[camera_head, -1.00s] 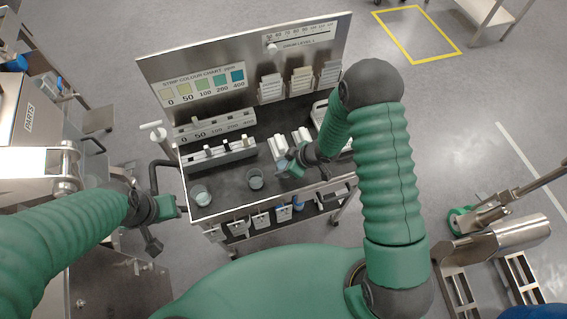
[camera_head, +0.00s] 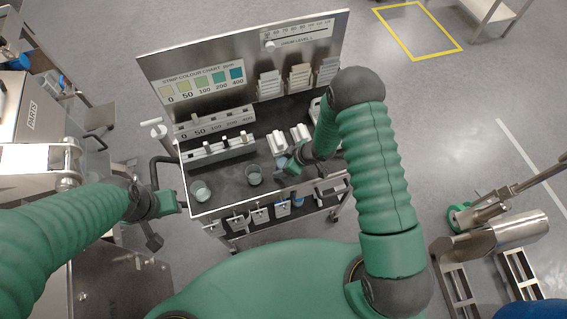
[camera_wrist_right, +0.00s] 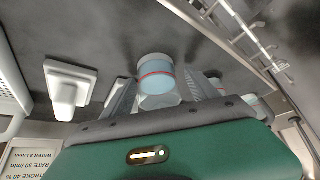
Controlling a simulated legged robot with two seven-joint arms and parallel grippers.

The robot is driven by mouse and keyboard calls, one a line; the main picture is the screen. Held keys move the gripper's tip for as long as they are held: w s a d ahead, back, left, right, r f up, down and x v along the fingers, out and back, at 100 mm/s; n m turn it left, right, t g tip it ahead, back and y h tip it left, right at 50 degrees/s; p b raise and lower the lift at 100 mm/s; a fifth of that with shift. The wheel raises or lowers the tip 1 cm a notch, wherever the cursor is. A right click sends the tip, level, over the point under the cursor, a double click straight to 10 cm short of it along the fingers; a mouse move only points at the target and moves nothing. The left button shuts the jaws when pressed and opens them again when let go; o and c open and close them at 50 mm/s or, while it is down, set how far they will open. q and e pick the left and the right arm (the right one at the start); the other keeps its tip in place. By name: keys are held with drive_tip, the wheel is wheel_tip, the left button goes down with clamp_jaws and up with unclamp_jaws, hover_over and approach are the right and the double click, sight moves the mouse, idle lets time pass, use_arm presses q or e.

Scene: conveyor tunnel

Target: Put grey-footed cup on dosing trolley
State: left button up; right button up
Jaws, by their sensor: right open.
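A steel trolley with a dark top (camera_head: 228,187) stands in front of me in the head view. I cannot read a name on it. My right gripper (camera_head: 284,168) is low over its front middle. In the right wrist view, a small pale blue cup with a red band (camera_wrist_right: 156,76) sits between the fingers of the open right gripper (camera_wrist_right: 164,95). My left gripper (camera_head: 170,202) is beside the trolley's left edge.
A colour-chart panel (camera_head: 205,85) rises at the trolley's back, with racks (camera_head: 222,148) before it. White blocks (camera_head: 278,141) stand behind my right gripper. A steel machine (camera_head: 38,110) is at left. A green-wheeled steel cart (camera_head: 500,235) is at right.

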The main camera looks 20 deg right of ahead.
drive_tip(key=s+d+r+m+h, duration=0.1)
drive_tip(key=d+r, duration=0.2)
drive_tip(key=r, duration=0.3)
drive_tip(key=s+d+r+m+t+h, duration=0.1)
drive_tip(key=d+r+h, duration=0.15)
drive_tip(key=r, duration=0.35)
drive_tip(key=s+d+r+m, duration=0.1)
drive_tip(key=d+r+m, duration=0.15)
drive_tip(key=r, duration=0.35)
drive_tip(key=s+a+r+m+g, duration=0.2)
drive_tip(key=s+r+m, duration=0.3)
drive_tip(key=s, duration=0.7)
wheel_tip(320, 180, up, 2)
drive_tip(key=shift+s+a+r+h+p, duration=0.1)
drive_tip(key=shift+s+a+h+p, duration=0.05)
drive_tip(key=shift+s+h+p, duration=0.25)
drive_tip(key=shift+w+a, duration=0.1)
drive_tip(key=shift+w, duration=0.1)
